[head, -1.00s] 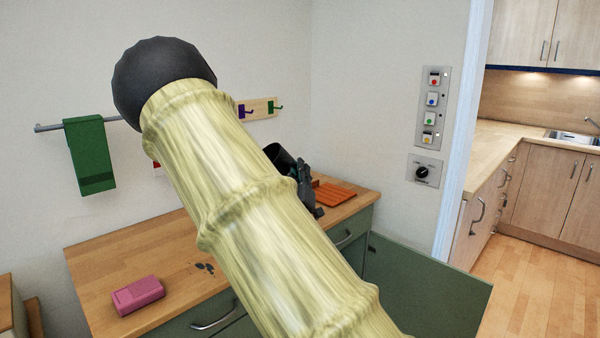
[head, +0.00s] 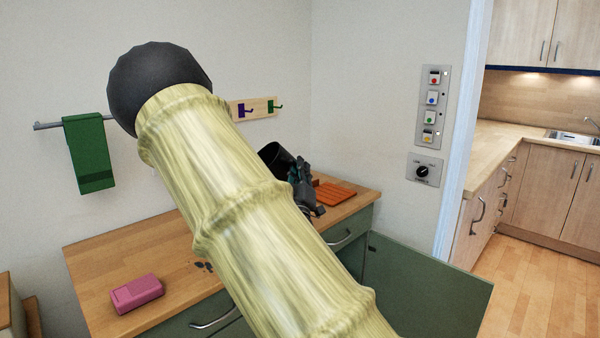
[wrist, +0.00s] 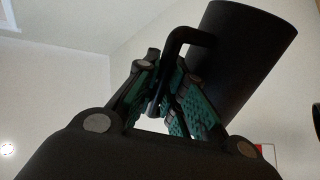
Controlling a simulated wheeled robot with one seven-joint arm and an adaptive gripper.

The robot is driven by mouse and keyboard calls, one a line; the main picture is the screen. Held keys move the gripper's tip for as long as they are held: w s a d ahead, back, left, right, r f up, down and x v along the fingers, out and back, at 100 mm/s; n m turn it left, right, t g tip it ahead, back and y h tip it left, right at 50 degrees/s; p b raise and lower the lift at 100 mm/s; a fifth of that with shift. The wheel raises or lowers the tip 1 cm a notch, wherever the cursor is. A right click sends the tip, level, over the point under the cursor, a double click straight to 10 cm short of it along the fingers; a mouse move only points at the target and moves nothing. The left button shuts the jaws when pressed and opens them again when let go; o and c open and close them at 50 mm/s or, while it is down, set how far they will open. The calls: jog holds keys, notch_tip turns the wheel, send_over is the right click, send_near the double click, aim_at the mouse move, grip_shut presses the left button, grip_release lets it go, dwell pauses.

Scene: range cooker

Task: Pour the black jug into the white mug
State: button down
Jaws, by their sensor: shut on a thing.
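The black jug (wrist: 245,60) is in my gripper (wrist: 165,95), which is shut on its handle in the wrist view. In the head view the jug (head: 276,157) shows beside my arm, tilted and above the counter, with my gripper (head: 303,180) to its right. My arm hides part of both. The white mug cannot be made out in either view. Small dark spots (head: 203,265) lie on the counter left of my arm.
The wooden counter (head: 110,260) holds a pink block (head: 137,293) at the front left and an orange ridged board (head: 336,194) at the right. A green towel (head: 89,153) hangs on a wall rail. A green door (head: 425,290) stands open at the right.

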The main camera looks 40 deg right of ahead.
jog(key=shift+a+n+t+y+b, duration=0.15)
jog(key=shift+n+t+y+b, duration=0.15)
jog(key=shift+n+t+b, duration=1.15)
dwell(1.6)
jog(key=shift+w+a+f+n+t+y+b, duration=0.1)
jog(key=shift+a+f+n+t+y+b, duration=0.1)
jog(key=shift+n+t+y+b, duration=0.55)
jog(key=shift+a+f+n+t+y+b, duration=0.15)
jog(key=shift+n+t+b, duration=0.15)
jog(key=shift+n+b, duration=0.85)
jog(key=shift+w+a+f+n+t+y+b, duration=0.15)
jog(key=shift+n+t+y+b, duration=0.3)
jog(key=shift+n+b, duration=0.5)
dwell(2.1)
